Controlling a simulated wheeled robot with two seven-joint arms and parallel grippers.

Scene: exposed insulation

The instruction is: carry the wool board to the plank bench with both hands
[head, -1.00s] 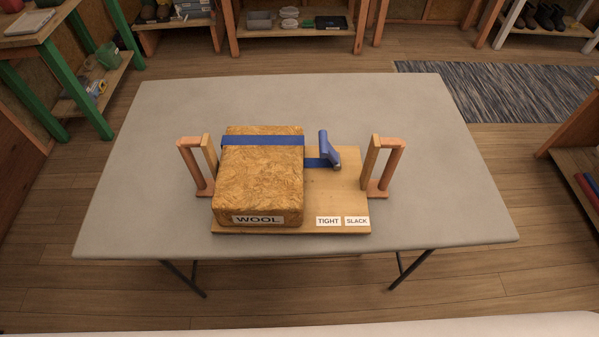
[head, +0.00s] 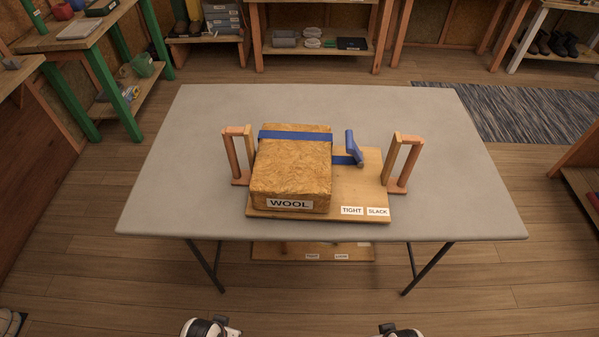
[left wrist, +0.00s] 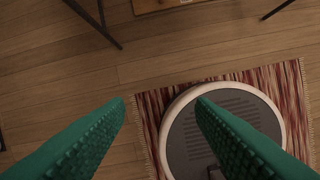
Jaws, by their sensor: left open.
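The wool board (head: 360,195) lies flat on the grey table. On it sits a brown fibrous block (head: 290,170) labelled WOOL, with a blue strap (head: 295,136) across it. A blue lever (head: 352,144) stands tilted up beside the block, behind the TIGHT and SLACK labels. Upright wooden handles stand at the left end (head: 230,155) and right end (head: 403,160). In the left wrist view my left gripper (left wrist: 160,102) is open and empty above the floor, its green fingers apart. My right gripper's fingers are not in view. I cannot identify the plank bench with certainty.
The grey table (head: 180,190) has bare room around the board. Below its front edge shows another wooden board (head: 290,252) with two small labels. Shelves stand along the back and left. A striped rug (left wrist: 290,85) lies under what looks like my base.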

